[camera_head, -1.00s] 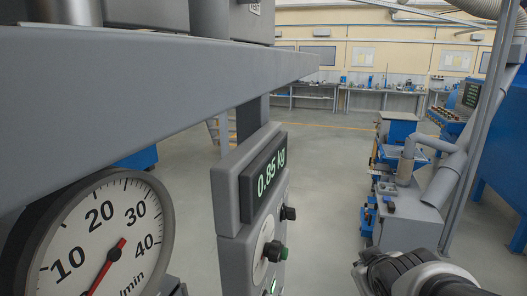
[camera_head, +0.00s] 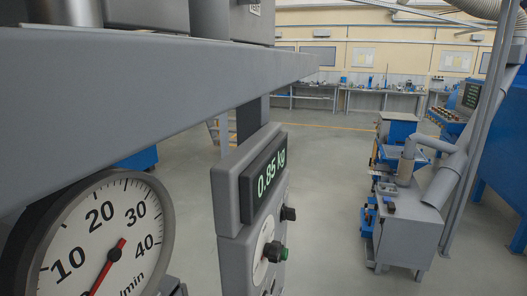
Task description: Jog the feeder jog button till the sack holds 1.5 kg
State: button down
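A grey control panel (camera_head: 232,215) stands at the middle, seen at a steep angle. Its display (camera_head: 264,178) reads 0.85 kg in green digits. Lower down, a dark knob with a green end (camera_head: 276,252) sits on a pale round plate. The lower part of the panel is cut off by the bottom edge, and I cannot make out which control is the feeder jog button. The sack is not in view. My gripper is not in view.
A round gauge (camera_head: 100,240) with a red needle is at the lower left, marked per minute. A thick grey beam (camera_head: 160,90) crosses the upper left. A grey and blue machine (camera_head: 408,225) stands at the right. Open floor (camera_head: 325,210) lies between the panel and that machine.

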aim_at(284, 255)
jog(key=l+u, duration=0.95)
jog(key=k+l+u, duration=0.1)
jog(key=l+u, duration=0.35)
jog(key=l, duration=0.15)
